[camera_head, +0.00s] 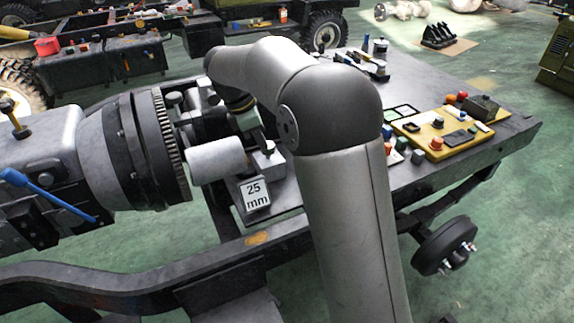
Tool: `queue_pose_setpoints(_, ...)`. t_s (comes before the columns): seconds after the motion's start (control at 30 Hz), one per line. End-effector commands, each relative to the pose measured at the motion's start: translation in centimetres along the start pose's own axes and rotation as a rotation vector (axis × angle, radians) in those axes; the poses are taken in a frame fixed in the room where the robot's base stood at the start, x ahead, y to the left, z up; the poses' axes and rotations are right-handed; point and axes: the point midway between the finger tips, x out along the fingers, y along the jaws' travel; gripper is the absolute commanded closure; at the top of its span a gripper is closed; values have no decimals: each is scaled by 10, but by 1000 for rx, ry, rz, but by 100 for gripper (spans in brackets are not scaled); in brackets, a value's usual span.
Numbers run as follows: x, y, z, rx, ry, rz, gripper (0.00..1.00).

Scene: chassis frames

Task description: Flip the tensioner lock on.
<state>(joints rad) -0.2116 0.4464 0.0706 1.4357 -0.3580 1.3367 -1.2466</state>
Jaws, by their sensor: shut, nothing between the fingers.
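My gripper (260,138) is at the end of my arm, low over the near left part of the workbench, just right of the large ribbed drum (146,145). It is small and partly lost among dark parts, and I see nothing held in it. I cannot pick out the tensioner lock for certain. A blue-handled lever (45,194) slants across the grey housing at the left. A yellow board (440,134) with coloured buttons and small blocks lies on the bench at the right, well apart from my gripper.
A pale cylinder (216,161) juts right from the drum. The dark bench (502,140) carries several small items. A chassis rail (150,272) crosses the front. My upper arm hides part of the bench.

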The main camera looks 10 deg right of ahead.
Motion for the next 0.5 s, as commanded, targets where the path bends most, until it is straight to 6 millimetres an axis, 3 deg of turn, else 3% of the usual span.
queue_pose_setpoints(0.27,8,0,0,2,0,-1,100)
queue_pose_setpoints(0.5,51,-1,0,2,0,-4,100)
